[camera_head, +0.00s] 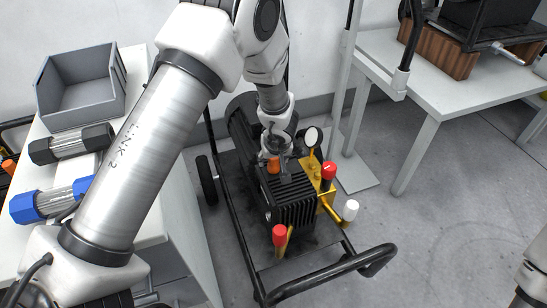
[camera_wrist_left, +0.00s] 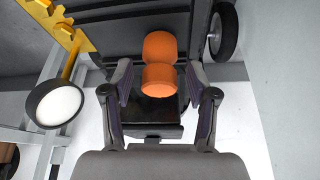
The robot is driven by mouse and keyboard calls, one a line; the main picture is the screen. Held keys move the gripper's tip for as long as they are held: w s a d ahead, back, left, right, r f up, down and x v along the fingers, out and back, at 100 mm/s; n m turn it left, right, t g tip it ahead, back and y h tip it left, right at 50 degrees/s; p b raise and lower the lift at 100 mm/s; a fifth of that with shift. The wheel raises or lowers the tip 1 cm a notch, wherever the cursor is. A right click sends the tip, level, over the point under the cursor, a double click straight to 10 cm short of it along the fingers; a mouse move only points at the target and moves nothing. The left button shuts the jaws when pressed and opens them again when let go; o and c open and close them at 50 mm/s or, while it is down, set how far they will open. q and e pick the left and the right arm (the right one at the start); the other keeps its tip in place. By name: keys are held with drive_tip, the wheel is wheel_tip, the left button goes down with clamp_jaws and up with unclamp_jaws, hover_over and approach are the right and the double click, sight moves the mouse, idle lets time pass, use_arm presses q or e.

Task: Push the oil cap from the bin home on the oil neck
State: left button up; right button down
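An orange cap-like part (camera_head: 273,164) stands on the black finned machine (camera_head: 290,200). My left gripper (camera_head: 276,150) is right above it, pointing down. In the left wrist view two orange rounded pieces show in line: a near one (camera_wrist_left: 160,79) between the fingertips of my left gripper (camera_wrist_left: 160,85) and a farther one (camera_wrist_left: 160,46) just beyond. A gap shows on each side of the near piece, so the fingers look open around it. I cannot tell where the cap ends and the oil neck begins. My right gripper is not in view.
A grey bin (camera_head: 75,88) on the left table looks empty. A black cart handle (camera_head: 330,275) is in front. The floor at right is clear.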

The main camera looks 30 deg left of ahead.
use_arm(q)
drive_tip(key=v, duration=1.2)
idle(0.4)
